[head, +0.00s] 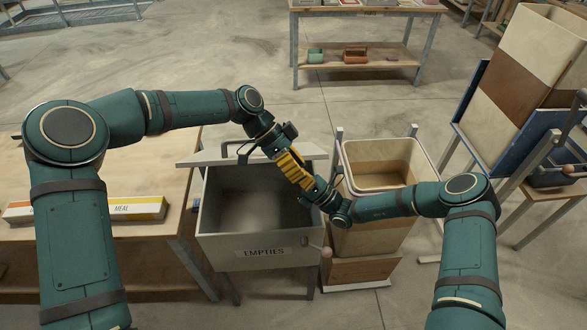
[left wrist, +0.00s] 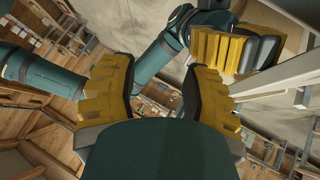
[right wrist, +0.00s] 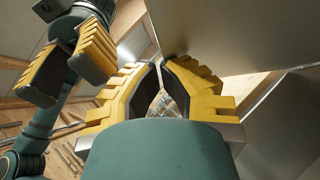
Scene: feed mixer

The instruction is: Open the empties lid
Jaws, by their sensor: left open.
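The grey empties bin (head: 255,252) stands in the middle of the head view, its label facing me. Its interior shows, so it stands open. The pale grey lid (head: 200,158) shows nearly edge-on at the bin's back rim, with a dark handle (head: 245,150). My left gripper (head: 286,160) is open and empty above the bin's back right corner. My right gripper (head: 298,172) is right beside it, over the bin's right side. In the right wrist view, the right fingertips (right wrist: 162,64) meet with nothing visible between them. A grey panel (right wrist: 235,35) fills that view's upper right.
A table (head: 150,245) with a meal box (head: 135,208) stands left of the bin. A cream-lined container (head: 380,165) stands close on the right. A ball-ended lever (head: 326,252) sticks out at the bin's front right. My two forearms nearly meet over the bin.

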